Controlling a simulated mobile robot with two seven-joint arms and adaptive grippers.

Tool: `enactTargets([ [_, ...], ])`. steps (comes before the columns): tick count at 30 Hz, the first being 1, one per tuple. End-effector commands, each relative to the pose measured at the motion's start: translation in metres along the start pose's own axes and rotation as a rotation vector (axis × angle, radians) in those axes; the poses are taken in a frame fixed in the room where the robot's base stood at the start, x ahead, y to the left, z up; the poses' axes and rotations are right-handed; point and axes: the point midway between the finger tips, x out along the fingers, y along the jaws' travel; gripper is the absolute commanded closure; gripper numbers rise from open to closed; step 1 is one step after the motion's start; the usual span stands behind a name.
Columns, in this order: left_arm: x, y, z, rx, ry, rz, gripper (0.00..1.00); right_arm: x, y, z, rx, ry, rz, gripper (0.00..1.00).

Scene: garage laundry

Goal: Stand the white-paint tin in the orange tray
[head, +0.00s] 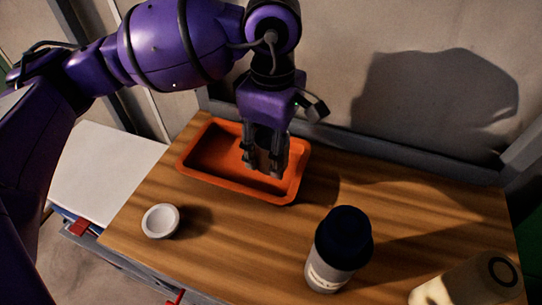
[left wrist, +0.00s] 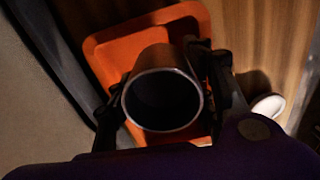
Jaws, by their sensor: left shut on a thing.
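The orange tray (head: 212,158) lies on the wooden table near the wall; it also shows in the left wrist view (left wrist: 107,50). My left gripper (head: 265,163) points down over the right part of the tray and is shut on a grey metal tin (head: 264,157). In the left wrist view the tin (left wrist: 163,58) is a round, open-mouthed cylinder with a dark inside, between the two fingers (left wrist: 165,100). It looks upright, within the tray's outline. I cannot tell whether its base touches the tray floor, nor see any white paint. My right gripper is not in view.
A bottle with a dark cap (head: 338,252) stands at the front, and a cream container (head: 465,284) at the front right. The wall is close behind the tray. The table (head: 420,205) is clear at right.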

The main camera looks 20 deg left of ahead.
Motion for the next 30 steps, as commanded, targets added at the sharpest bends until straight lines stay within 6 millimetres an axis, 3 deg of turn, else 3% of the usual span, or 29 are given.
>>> enactTargets([
  [8, 0.017, 0.011, -0.007, -0.001, 0.000, -0.001, 0.82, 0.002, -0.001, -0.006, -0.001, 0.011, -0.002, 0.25],
  [15, 0.047, 0.013, -0.007, 0.001, 0.000, 0.000, 0.82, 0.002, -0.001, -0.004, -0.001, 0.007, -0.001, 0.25],
  [26, 0.052, 0.013, -0.007, 0.001, -0.001, 0.000, 0.82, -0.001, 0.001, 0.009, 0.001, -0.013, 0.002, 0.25],
  [27, 0.051, 0.012, -0.007, 0.001, -0.001, 0.000, 0.47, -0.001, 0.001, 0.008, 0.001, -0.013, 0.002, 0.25],
  [30, 0.051, 0.013, -0.007, 0.001, -0.001, 0.001, 0.34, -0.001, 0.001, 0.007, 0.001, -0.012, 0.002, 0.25],
])
